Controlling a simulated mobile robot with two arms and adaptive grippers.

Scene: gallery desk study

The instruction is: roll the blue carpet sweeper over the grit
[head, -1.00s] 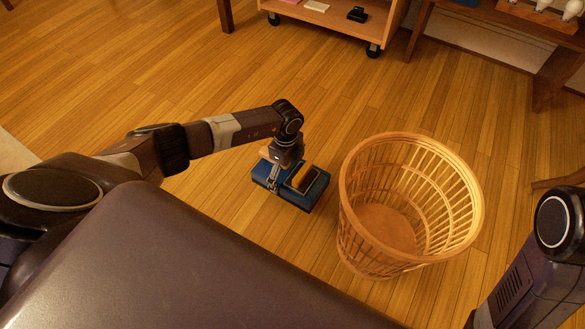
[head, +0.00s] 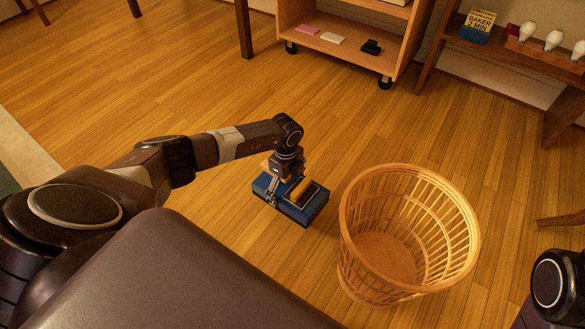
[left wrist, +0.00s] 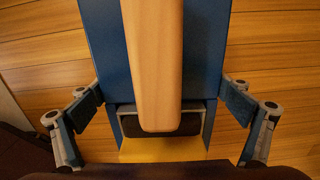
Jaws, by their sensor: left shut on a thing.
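The blue carpet sweeper (head: 312,211) sits on the wood floor in the middle of the head view, left of the basket. It has a pale wooden bar along its top. In the left wrist view its blue body (left wrist: 104,45) fills the middle, with the wooden bar (left wrist: 153,70) over it. My left gripper (head: 276,190) reaches down onto the sweeper and is shut on it; in the left wrist view its fingers (left wrist: 161,103) stand on both sides of the blue body. I cannot make out any grit. My right gripper is out of view.
A wicker basket (head: 345,220) stands close to the right of the sweeper. A wheeled wooden cart (head: 345,55) is at the back, with a low shelf (head: 500,50) holding bulbs and a small box at the back right. The floor (head: 130,90) left and behind is open.

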